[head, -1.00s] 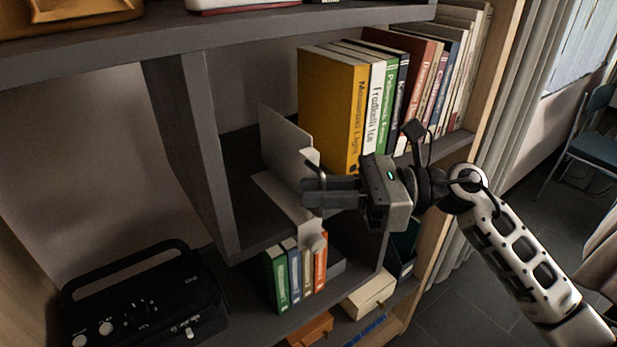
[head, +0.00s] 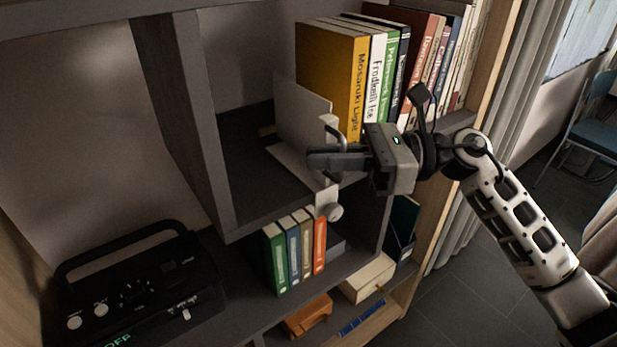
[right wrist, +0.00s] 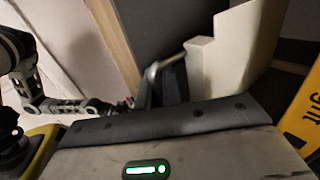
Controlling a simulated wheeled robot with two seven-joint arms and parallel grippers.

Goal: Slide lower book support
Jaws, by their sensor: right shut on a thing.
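The book support (head: 303,112) is a pale upright plate with a flat foot (head: 300,163) on the middle shelf, left of the yellow book. My right gripper (head: 318,158) comes in from the right and is shut on the handle. The fingers hide part of the support's front. My left gripper is not in view.
A row of books stands right of the support, beginning with a thick yellow book (head: 330,75); a small gap separates them. The shelf (head: 255,190) left of the support is bare up to a dark upright panel (head: 187,120). Small books (head: 295,255) stand below; a black radio (head: 135,290) sits lower left.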

